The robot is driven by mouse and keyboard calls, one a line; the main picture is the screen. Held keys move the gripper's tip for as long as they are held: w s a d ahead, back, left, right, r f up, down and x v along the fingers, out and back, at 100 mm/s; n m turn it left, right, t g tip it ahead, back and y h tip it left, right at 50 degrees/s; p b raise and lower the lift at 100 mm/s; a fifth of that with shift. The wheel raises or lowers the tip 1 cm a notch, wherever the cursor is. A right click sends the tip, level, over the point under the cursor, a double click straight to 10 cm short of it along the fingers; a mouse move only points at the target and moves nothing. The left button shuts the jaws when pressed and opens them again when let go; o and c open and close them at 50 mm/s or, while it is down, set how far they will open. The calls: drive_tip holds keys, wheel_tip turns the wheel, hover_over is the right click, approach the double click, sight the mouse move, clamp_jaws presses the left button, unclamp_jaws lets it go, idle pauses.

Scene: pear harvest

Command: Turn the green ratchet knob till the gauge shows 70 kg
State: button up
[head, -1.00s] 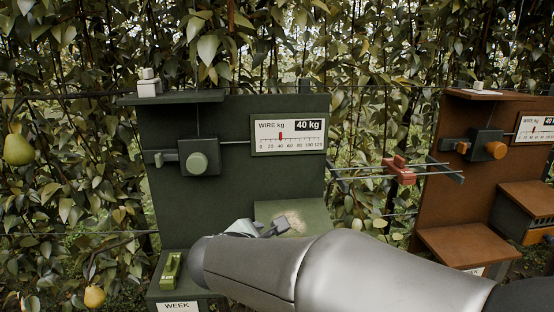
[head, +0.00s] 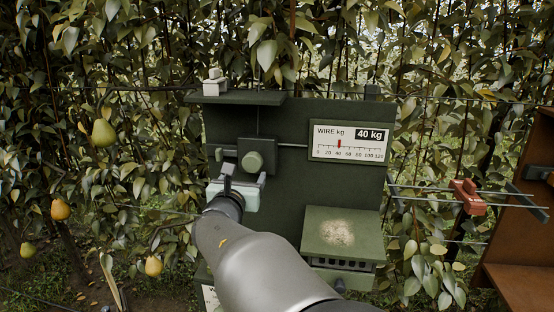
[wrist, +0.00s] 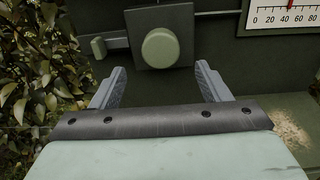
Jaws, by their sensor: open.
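The green ratchet knob (head: 253,161) is a round pale-green knob on a dark square housing, at the upper left of the green panel (head: 290,190). It also shows at the top middle of the wrist view (wrist: 160,48). The gauge (head: 350,141) at the panel's upper right reads 40 kg, with its red pointer at 40. My gripper (head: 245,180) is open and empty just below the knob. In the wrist view its two fingers (wrist: 161,80) point up toward the knob, one to each side and a little below. They appear apart from the knob.
A small green lever (head: 222,153) sticks out left of the housing. A green box (head: 335,233) with a pale patch on top juts out at the panel's lower right. A red clamp (head: 467,196) sits on wires to the right, beside a brown panel (head: 520,260). Leaves and pears surround the panel.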

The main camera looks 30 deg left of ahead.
sight(251, 166)
drive_tip(key=p+x, duration=0.2)
drive_tip(key=x, duration=0.6)
drive_tip(key=shift+w+d, duration=0.1)
drive_tip(key=shift+w, duration=0.05)
drive_tip(key=shift+c, duration=0.3)
drive_tip(key=c, duration=0.9)
